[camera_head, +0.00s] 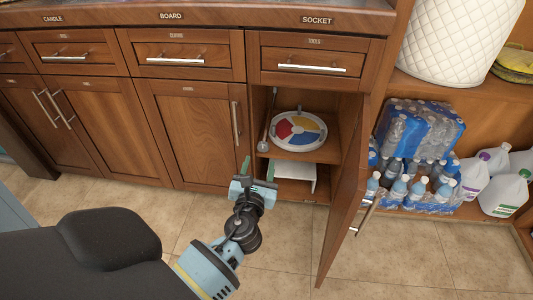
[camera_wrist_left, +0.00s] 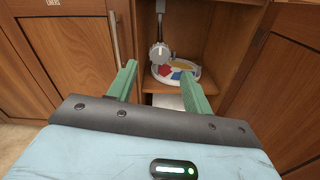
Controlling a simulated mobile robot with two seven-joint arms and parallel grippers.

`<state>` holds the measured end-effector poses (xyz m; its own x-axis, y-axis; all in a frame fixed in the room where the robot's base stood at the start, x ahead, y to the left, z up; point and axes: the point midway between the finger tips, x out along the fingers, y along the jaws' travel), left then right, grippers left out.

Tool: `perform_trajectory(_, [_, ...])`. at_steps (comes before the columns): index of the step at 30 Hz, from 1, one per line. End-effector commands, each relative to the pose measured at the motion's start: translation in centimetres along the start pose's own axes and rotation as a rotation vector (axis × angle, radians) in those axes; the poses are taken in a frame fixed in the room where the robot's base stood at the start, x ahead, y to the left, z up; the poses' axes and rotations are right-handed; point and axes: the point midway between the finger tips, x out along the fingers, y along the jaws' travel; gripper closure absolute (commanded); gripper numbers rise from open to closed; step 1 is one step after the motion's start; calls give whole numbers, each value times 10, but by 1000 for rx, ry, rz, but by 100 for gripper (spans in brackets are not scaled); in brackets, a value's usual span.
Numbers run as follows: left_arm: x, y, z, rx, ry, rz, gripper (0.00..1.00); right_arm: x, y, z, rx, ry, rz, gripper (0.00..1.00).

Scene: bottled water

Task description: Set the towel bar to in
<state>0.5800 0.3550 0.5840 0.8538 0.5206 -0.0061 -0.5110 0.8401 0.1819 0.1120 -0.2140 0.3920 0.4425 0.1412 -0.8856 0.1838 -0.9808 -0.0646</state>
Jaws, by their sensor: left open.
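A slim metal bar with a rounded end (camera_head: 268,118), which looks like the towel bar, is at the left side of the open cabinet under the SOCKET label. In the left wrist view it shows as a grey rod with a round, pale end (camera_wrist_left: 160,52). How far it is pulled out is hard to tell. My left gripper (camera_head: 258,169) is in front of and below it, open and empty, with green fingers pointing into the cabinet. In the left wrist view the round end appears beyond the gap between the fingertips (camera_wrist_left: 158,72), apart from them. My right gripper is not in view.
The cabinet door (camera_head: 345,195) stands open to the right of my left arm. A round colored board (camera_head: 298,131) lies on the cabinet shelf, with a white object (camera_head: 300,174) below. Water bottle packs (camera_head: 418,140) and jugs (camera_head: 503,195) stand at right. The tiled floor is clear.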

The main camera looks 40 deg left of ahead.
Motion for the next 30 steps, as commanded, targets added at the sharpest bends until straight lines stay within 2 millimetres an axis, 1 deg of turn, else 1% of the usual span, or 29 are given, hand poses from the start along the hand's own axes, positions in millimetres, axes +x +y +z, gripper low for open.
perform_trajectory(8, [6,0,2,16,-8,5,50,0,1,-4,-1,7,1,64])
perform_trajectory(11, [16,0,2,17,-7,5,50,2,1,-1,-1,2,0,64])
perform_trajectory(18, [52,0,1,16,-7,5,50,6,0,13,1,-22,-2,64])
perform_trajectory(21, [65,0,1,14,-6,5,50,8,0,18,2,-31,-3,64])
perform_trajectory(25, [75,0,1,15,-5,4,50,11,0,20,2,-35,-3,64])
perform_trajectory(30, [80,0,2,14,-6,3,50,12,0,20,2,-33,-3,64])
